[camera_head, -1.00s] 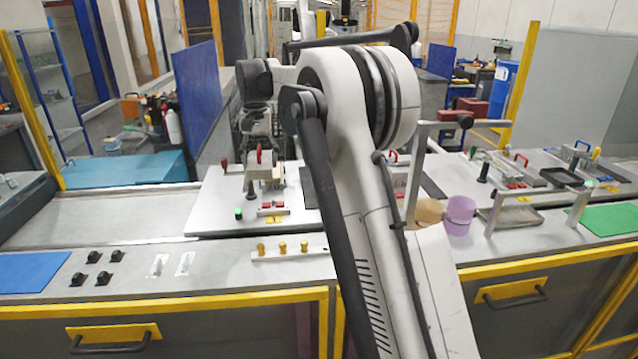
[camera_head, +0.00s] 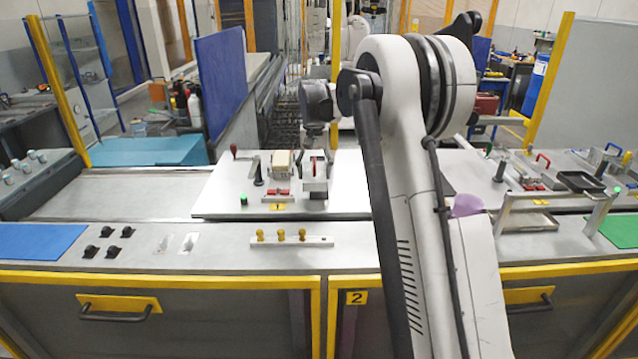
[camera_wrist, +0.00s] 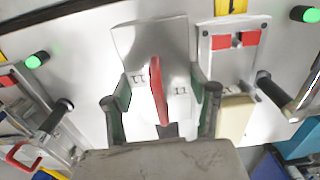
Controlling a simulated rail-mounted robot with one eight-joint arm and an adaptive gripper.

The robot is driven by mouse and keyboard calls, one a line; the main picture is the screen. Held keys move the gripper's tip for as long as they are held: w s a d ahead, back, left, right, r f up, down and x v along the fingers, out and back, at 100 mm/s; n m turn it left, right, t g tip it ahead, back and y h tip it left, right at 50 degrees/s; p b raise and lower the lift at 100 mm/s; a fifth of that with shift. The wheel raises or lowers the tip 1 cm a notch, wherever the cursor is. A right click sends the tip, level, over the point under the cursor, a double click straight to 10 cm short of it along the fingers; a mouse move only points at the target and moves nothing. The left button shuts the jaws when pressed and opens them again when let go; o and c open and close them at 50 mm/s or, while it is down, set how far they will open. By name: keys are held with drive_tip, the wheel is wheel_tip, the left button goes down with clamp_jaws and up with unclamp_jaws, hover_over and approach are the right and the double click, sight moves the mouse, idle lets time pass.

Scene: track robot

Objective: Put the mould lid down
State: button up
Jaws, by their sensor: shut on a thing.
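The mould lid (camera_wrist: 178,50) is a silver metal block with an upright red handle and II marks on its top. My gripper (camera_wrist: 160,95) has a finger against each side of it and is shut on it. In the head view the lid (camera_head: 314,187) is just right of the cream block (camera_head: 282,162) at the mould station, on or just above the white board (camera_head: 345,190). I cannot tell whether its underside touches the board. The cream block also shows in the wrist view (camera_wrist: 235,118), close beside my right-hand finger.
Red clamps (camera_head: 277,193) and a green button (camera_head: 243,200) are in front of the cream block. A black-handled lever (camera_head: 258,168) stands to its left. A strip with yellow knobs (camera_head: 290,240) lies on the front ledge.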

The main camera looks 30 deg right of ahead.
sight(319, 193)
drive_tip(key=shift+d+f, duration=0.55)
drive_tip(key=shift+d, duration=0.2)
drive_tip(key=shift+f+p, duration=0.35)
drive_tip(key=shift+f, duration=1.55)
drive_tip(key=shift+f, duration=0.1)
drive_tip(key=o, duration=1.5)
drive_tip(key=shift+c, duration=0.2)
